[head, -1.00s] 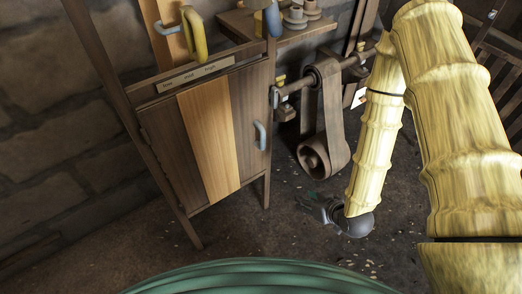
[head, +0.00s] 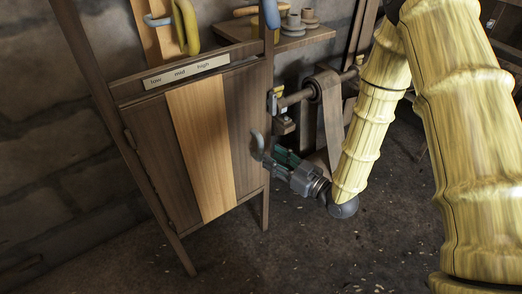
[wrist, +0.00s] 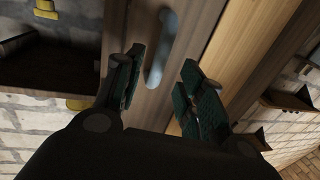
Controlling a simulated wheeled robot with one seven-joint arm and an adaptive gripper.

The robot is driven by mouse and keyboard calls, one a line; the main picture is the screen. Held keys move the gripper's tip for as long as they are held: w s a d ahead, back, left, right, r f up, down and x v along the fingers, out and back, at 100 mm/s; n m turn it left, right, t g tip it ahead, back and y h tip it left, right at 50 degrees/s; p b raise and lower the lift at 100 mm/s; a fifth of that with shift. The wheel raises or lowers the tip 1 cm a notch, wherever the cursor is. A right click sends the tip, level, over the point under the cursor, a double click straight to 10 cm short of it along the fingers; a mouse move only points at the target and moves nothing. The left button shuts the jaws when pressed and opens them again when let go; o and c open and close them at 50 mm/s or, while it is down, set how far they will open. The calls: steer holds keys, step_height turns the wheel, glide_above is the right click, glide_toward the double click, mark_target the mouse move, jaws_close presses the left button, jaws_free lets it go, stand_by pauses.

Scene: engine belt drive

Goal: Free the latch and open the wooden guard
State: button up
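The wooden guard (head: 200,150) is a cabinet-like door with a pale middle plank, and it stands shut in the head view. Its grey-blue handle (head: 257,143) is on the right edge; it also shows in the wrist view (wrist: 161,48). My gripper (head: 270,155) is close to the handle, at its lower end in the head view. In the wrist view its green-padded fingers (wrist: 160,80) are apart, with the handle just beyond and between them. Contact cannot be told. A yellow lever (head: 187,27) with a grey-blue bar is above the guard. I cannot tell which part is the latch.
A belt and shaft (head: 328,95) are at the right. A shelf (head: 290,38) holds small round parts. The floor (head: 280,255) in front is mostly clear.

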mark_target(261, 159)
steer(key=shift+x, duration=3.1)
jaws_close()
